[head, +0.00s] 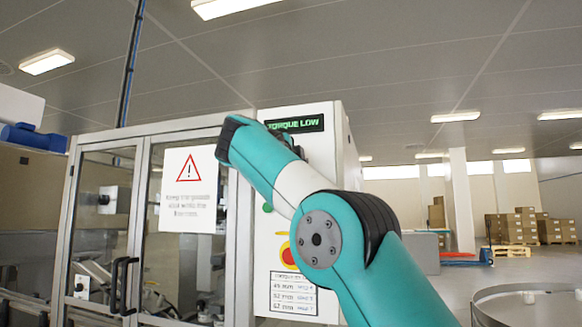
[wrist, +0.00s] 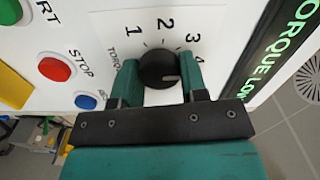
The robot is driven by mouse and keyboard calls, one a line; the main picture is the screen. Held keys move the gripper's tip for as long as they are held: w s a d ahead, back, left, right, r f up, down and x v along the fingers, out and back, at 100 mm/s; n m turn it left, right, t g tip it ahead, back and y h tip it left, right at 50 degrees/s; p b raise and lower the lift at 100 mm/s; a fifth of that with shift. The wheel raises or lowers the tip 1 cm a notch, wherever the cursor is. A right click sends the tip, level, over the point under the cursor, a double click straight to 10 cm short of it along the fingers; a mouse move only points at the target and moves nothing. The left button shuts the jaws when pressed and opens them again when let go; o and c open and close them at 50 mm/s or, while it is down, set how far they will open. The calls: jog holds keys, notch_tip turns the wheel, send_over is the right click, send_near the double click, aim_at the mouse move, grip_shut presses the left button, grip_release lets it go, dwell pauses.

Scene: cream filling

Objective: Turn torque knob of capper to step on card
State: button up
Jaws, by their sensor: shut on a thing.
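The black torque knob (wrist: 158,66) sits on the capper's white panel, with the numbers 1 to 4 around it. A short pale mark shows on the knob's lower right side; I cannot tell which number it points to. My gripper (wrist: 160,76) is shut on the knob, one finger at each side. The capper's display (head: 295,124) reads TORQUE LOW in green. The card (head: 292,294) lists sizes in mm with step numbers, too blurred to read surely. My arm covers its right edge.
A red STOP button (wrist: 54,68), a green button (wrist: 38,12) and a blue button (wrist: 86,101) lie left of the knob. The glass doors (head: 105,225) bear a warning sign (head: 188,190). A round metal table (head: 530,292) stands at lower right.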

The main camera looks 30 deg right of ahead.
jog(key=shift+f+m+b, duration=0.15)
jog(key=shift+m+b, duration=0.3)
jog(key=shift+m, duration=3.75)
jog(key=o, duration=0.9)
